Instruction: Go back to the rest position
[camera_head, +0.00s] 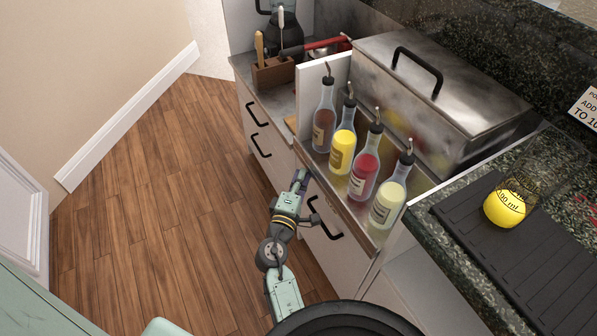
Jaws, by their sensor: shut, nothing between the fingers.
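My gripper (300,182) is at the end of my arm, which reaches up from the bottom middle of the head view. It is shut and empty, in front of the bottle rack's left front edge. I cannot tell whether it touches the cabinet front. Several pour-spout bottles stand upright in the steel rack (336,194): a brown one (324,125), a yellow one (343,148), a red one (364,172) and a pale yellow one (387,202).
Cabinet fronts with black handles (325,220) stand close beside my arm. A lidded steel box (440,90) sits behind the bottles. A glass with yellow liquid (505,205) stands on a black mat (480,245) at right. The wooden floor (165,215) at left is clear.

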